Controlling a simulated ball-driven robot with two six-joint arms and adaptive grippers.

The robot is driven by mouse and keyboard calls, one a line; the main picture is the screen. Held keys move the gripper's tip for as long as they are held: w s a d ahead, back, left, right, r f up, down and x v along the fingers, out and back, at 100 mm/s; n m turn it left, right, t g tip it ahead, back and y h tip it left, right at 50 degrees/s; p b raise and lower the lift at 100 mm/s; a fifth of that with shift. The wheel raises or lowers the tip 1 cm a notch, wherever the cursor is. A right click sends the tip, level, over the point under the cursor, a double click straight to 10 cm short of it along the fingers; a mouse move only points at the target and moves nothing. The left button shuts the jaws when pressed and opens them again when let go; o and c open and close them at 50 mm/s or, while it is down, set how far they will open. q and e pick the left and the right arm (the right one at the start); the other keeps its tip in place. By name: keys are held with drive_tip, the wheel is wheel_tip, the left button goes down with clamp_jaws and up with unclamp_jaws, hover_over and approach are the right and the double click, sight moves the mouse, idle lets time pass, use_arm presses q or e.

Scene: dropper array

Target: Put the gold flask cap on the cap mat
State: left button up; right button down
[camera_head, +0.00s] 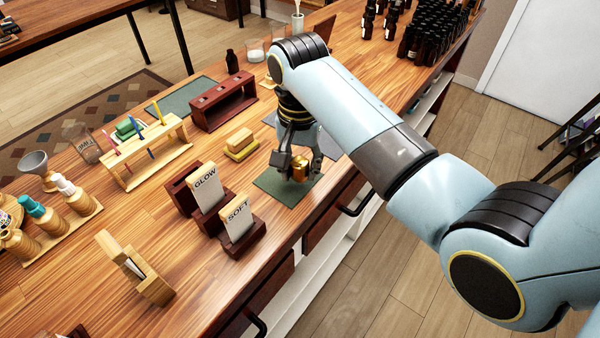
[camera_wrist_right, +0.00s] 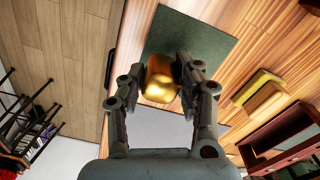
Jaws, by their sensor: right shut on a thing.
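The gold flask cap (camera_head: 299,161) is between the fingers of my right gripper (camera_head: 293,166), which is shut on it. In the right wrist view the shiny gold cap (camera_wrist_right: 160,78) shows between the two dark fingers (camera_wrist_right: 158,82). A dark green mat (camera_head: 281,192) lies on the wooden table near its front edge, and the cap is over it. The mat also shows in the right wrist view (camera_wrist_right: 195,38), behind the cap. The gap between cap and mat is hard to judge. My left gripper is not in view.
A yellow block on a tray (camera_head: 241,152) sits left of the mat. Dark red stands with GLOW (camera_head: 207,185) and SOFT (camera_head: 239,220) cards are in front left. A dark red rack (camera_head: 222,109) stands farther back. A grey mat (camera_head: 328,146) lies beyond the green one.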

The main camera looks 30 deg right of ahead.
sight(300, 185)
wheel_tip(300, 185, down, 2)
drive_tip(key=shift+f, duration=0.4)
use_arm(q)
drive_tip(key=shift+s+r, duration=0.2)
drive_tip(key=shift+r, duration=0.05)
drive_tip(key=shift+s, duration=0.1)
use_arm(e)
drive_tip(key=shift+f, duration=0.1)
drive_tip(key=c, duration=0.9)
unclamp_jaws()
wheel_tip(300, 185, up, 12)
drive_tip(key=shift+r+b, duration=0.1)
drive_tip(key=shift+b, duration=0.5)
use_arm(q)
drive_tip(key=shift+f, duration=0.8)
